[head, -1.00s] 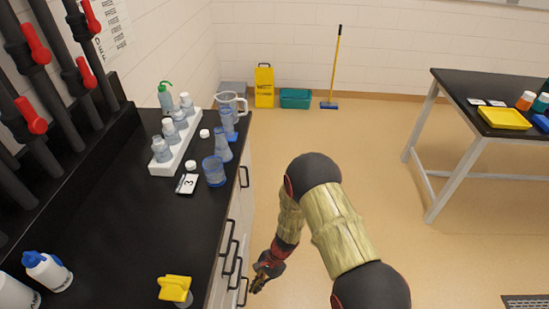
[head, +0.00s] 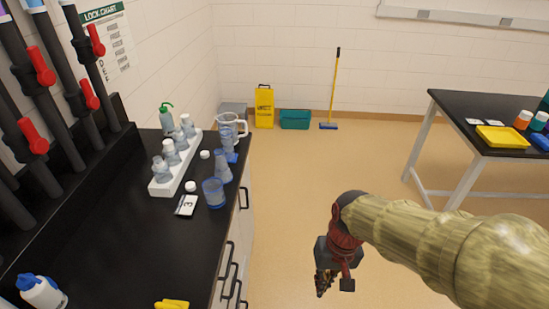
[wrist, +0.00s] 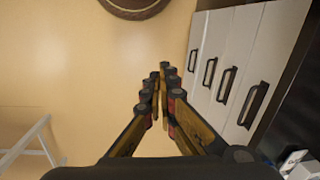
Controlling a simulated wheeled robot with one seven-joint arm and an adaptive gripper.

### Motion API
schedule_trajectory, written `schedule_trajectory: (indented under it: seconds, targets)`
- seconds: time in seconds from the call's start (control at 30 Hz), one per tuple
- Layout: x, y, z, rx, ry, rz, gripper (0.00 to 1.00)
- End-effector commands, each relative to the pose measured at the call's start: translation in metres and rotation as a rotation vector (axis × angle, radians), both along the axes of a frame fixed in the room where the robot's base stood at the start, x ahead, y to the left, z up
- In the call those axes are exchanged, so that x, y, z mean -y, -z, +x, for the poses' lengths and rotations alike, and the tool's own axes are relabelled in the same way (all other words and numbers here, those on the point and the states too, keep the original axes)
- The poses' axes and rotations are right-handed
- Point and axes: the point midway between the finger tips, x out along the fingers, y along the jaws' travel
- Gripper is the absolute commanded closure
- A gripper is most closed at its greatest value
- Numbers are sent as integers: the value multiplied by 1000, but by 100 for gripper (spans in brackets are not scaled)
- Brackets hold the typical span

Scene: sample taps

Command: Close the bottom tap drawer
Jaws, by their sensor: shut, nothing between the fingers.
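The white drawer fronts of the bench run along its right side in the head view. Several dark handles (head: 228,258) show there, seen steeply from above. In the wrist view the drawer fronts (wrist: 235,55) are at the right, and the bottom one (wrist: 197,40) is the leftmost, nearest the floor. It looks about level with the others, but I cannot tell whether a small gap remains. My gripper (head: 322,288) hangs over the floor to the right of the drawers, apart from them. Its fingers (wrist: 164,70) are together and empty in the wrist view.
The black bench top (head: 120,250) holds a white bottle rack (head: 175,165), a blue beaker (head: 213,193) and a jug. A black table (head: 480,120) stands at the right. A yellow bin (head: 264,107) and teal tub (head: 295,119) stand by the far wall. The floor between is clear.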

Motion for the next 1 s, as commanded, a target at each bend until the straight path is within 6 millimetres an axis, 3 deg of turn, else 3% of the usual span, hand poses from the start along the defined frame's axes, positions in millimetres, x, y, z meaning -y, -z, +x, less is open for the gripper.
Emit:
schedule_trajectory:
  seconds: [0.03,0.3,0.53,0.7,0.9,1.0]
  targets:
    - [10,-16,-6,46,-9,-15,100]
    - [52,-80,-34,280,-9,-85,100]
    - [66,-131,-46,465,42,-88,100]
    - [70,-146,-49,519,63,-90,96]
    - [72,-146,-49,520,71,-91,85]
    - [74,-146,-49,519,76,-92,85]
